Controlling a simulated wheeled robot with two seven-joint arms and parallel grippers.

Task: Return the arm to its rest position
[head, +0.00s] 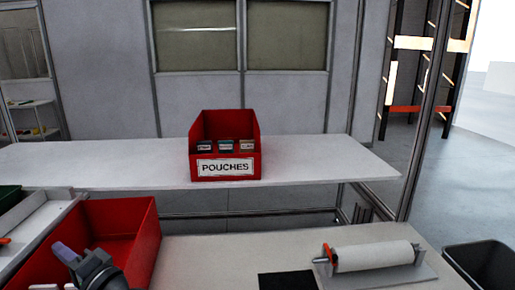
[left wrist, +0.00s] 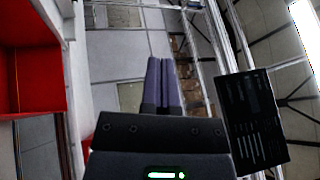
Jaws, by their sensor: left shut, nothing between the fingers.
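My left gripper (head: 63,250) shows at the lower left of the head view, in front of the red bin (head: 135,222) there. In the left wrist view its two purple fingers (left wrist: 161,85) are pressed together, with nothing between them. They point away toward the wall and window frames. My right gripper is in neither view.
A red box labelled POUCHES (head: 226,167) holds small packs on the white back shelf (head: 330,165). A roll on a holder (head: 372,256), a black mat (head: 287,281) and a dark bin (head: 485,265) are at right. A dark panel (left wrist: 252,118) is beside the gripper in the wrist view.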

